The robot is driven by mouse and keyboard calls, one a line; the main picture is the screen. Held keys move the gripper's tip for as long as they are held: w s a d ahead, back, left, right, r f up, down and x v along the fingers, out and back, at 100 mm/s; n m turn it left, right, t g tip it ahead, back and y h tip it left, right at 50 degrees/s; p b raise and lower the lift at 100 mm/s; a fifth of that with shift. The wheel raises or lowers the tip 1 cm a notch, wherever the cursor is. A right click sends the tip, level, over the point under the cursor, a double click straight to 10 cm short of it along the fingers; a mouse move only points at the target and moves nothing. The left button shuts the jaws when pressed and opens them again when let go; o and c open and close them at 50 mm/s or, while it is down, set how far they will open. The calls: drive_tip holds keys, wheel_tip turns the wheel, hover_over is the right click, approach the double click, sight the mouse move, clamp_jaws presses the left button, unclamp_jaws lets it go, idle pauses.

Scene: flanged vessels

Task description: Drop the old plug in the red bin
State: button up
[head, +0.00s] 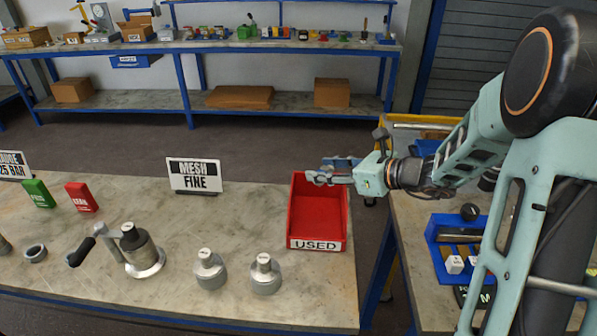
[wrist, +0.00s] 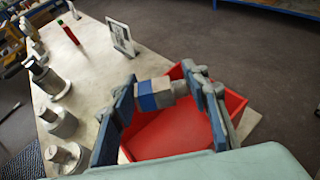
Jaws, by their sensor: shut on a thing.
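The red bin (head: 302,234) stands at the right end of the near bench, open at the top, with a "USED" label on its front. My gripper (head: 322,175) is over the bin's far edge in the head view. In the wrist view my gripper (wrist: 165,88) is shut on a plug (wrist: 147,95), a grey block-like piece with a blue band. The plug is held between the two fingers, with the red bin (wrist: 236,102) below and behind it. In the head view the plug is too small to make out clearly. The visible bin floor looks empty.
Two grey capped fittings (head: 210,269) and a flanged vessel (head: 141,252) stand left of the bin. A "MESH FINE" sign (head: 194,174) stands behind them. A blue tray (head: 437,262) is on the right bench, across a gap. Open bench lies around the bin's left side.

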drive_tip(key=shift+w+d+f, duration=0.15)
drive_tip(key=shift+w+d, duration=0.2)
drive_tip(key=shift+d, duration=0.1)
wheel_tip(320, 180, down, 6)
drive_tip(key=b, duration=0.4)
drive_tip(key=o, duration=1.5)
drive_tip(key=shift+c, duration=0.2)
drive_tip(key=shift+s+d, duration=0.1)
drive_tip(key=v, duration=1.2)
drive_tip(key=shift+s, duration=0.1)
